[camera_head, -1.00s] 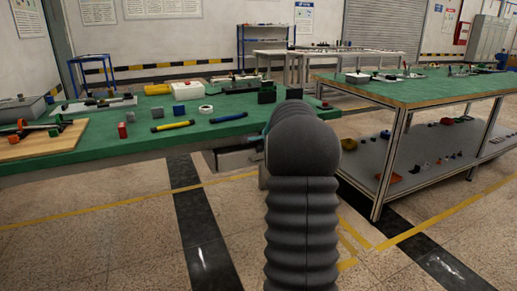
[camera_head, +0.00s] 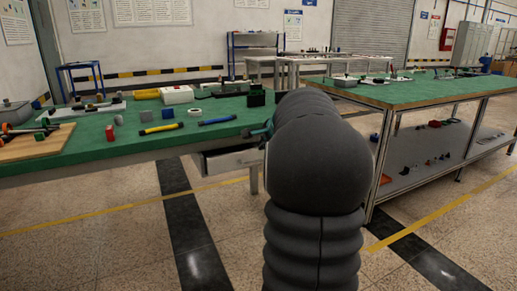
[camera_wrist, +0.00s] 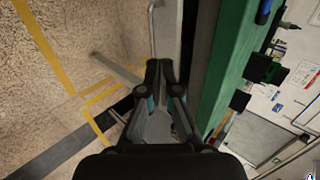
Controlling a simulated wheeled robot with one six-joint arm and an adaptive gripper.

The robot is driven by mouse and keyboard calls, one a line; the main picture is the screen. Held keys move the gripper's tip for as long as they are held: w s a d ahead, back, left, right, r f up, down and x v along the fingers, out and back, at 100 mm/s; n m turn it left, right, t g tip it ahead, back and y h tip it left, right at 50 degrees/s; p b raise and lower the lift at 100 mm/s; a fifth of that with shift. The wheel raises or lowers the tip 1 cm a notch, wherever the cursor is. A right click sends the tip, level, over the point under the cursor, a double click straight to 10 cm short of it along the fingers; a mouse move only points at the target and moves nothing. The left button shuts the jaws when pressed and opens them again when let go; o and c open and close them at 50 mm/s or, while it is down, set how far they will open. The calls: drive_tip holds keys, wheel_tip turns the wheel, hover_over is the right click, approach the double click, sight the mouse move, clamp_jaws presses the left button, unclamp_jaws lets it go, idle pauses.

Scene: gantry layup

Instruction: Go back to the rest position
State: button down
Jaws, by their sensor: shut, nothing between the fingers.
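My gripper (camera_wrist: 163,75) is shut and empty, its two fingertips close together in the wrist view. It hangs in free air beside the edge of the green-topped table (camera_wrist: 228,60), with the floor showing to the left. In the head view my dark ribbed arm fills the middle and hides most of the gripper. Only a small teal and dark part of it shows at the arm's left side, near the table's right end.
The left green-topped table (camera_head: 90,158) carries yellow (camera_head: 161,128) and blue (camera_head: 217,121) handled tools, a red block (camera_head: 109,132) and a black block (camera_head: 256,98). A drawer (camera_head: 232,159) is under it. Another green-topped table (camera_head: 425,92) stands right. The front floor is clear.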

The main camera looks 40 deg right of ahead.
drive_tip(key=shift+s+r, duration=0.1)
drive_tip(key=shift+s, duration=0.05)
drive_tip(key=s+a+f+n+g+y, duration=0.1)
drive_tip(key=s+a+f+n+g, duration=0.2)
drive_tip(key=s+a+f+n, duration=0.5)
drive_tip(key=s+a+n, duration=0.5)
drive_tip(key=s+a, duration=0.4)
drive_tip(key=s+a+f+n+y, duration=0.1)
drive_tip(key=s+a+n, duration=0.6)
drive_tip(key=a, duration=1.4)
drive_tip(key=s, duration=0.4)
drive_tip(key=shift+a+n+g, duration=0.15)
drive_tip(key=shift+n+g, duration=0.15)
